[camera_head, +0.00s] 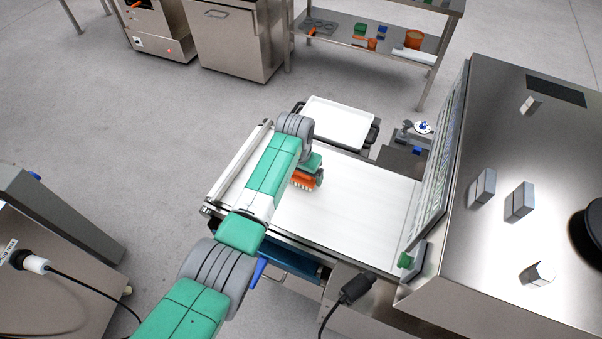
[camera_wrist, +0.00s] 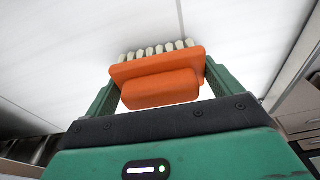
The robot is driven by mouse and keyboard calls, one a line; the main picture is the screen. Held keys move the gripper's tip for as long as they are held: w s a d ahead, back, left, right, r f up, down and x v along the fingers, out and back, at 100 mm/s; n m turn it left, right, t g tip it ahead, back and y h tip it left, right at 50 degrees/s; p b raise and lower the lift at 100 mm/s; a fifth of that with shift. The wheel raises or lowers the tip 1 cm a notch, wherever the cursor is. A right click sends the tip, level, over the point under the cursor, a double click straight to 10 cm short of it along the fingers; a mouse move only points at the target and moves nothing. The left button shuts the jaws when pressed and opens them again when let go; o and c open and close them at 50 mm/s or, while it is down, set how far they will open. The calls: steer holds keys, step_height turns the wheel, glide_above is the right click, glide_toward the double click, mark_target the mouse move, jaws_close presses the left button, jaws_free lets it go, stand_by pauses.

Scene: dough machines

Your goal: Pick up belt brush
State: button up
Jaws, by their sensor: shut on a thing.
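The belt brush (camera_head: 304,181) has an orange body and a row of pale bristles. In the head view it is over the white belt (camera_head: 345,205), partly hidden by my arm. In the wrist view the brush (camera_wrist: 158,78) sits between the two green fingers of my gripper (camera_wrist: 160,88), which touch its ends. My gripper (camera_head: 312,168) is shut on the brush, with the bristles pointing away from the palm. Whether the bristles touch the belt or hang just above it, I cannot tell.
A white tray (camera_head: 338,122) stands beyond the belt. A large steel machine (camera_head: 520,180) with knobs rises on the right. A steel shelf (camera_head: 380,45) with several small items stands at the back. Open floor (camera_head: 130,130) lies to the left.

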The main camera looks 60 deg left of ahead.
step_height(320, 180, up, 3)
steer(key=shift+p, duration=0.55)
steer(key=d+p, duration=0.1)
steer(key=d, duration=0.4)
steer(key=d+p, duration=0.2)
steer(key=d, duration=0.3)
steer(key=d+r+p, duration=0.1)
steer(key=d, duration=0.5)
steer(key=o, duration=0.4)
steer(key=shift+c, duration=1.4)
